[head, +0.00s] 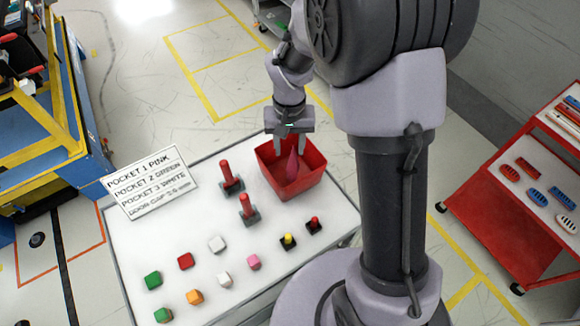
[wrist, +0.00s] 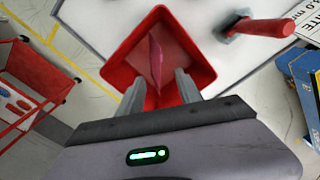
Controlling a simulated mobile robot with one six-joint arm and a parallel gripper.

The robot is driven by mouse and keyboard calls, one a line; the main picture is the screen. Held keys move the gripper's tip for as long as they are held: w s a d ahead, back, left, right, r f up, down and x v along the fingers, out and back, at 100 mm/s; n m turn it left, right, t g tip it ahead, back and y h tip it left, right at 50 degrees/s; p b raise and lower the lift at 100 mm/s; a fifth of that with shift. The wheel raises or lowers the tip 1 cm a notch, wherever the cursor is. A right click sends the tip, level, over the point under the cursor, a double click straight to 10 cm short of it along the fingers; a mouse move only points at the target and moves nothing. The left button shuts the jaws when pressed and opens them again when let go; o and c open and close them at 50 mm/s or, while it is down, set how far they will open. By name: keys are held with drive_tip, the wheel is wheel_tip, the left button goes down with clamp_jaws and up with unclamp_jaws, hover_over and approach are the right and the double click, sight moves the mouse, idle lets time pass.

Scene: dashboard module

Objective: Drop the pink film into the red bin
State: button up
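The red bin (head: 312,182) stands at the far right of the white table. It also fills the upper middle of the wrist view (wrist: 116,78). The pink film (head: 292,166) is a thin, pointed piece, upright within the bin's outline below my gripper. In the wrist view the film (wrist: 156,60) shows beyond and between the fingertips, touching neither finger as far as I see. Whether it rests on the bin floor I cannot tell. My gripper (head: 290,145) is above the bin, pointing down. Its fingers (wrist: 159,86) are apart with a clear gap.
Two red-handled pieces (head: 231,178) (head: 247,208) stand left of the bin. Several coloured blocks (head: 194,297) and two small buttons (head: 301,233) lie toward the table's front. A lettered sign (head: 150,182) stands at the left edge. A red cart (head: 530,190) is at right.

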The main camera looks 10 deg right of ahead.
wheel_tip(320, 180, up, 17)
drive_tip(key=p, duration=0.5)
drive_tip(key=shift+r, duration=0.2)
drive_tip(key=s+a+f+m+t+y+b, duration=0.1)
drive_tip(key=s+f+t+b, duration=0.1)
drive_tip(key=s+b, duration=0.5)
drive_tip(key=s+a+f+m+t+y+b, duration=0.1)
drive_tip(key=s+f+t+b, duration=0.2)
drive_tip(key=s+b, duration=0.4)
drive_tip(key=s, duration=0.5)
drive_tip(key=shift+s+f+t, duration=0.15)
drive_tip(key=shift+f+t, duration=0.2)
drive_tip(key=shift+t, duration=0.05)
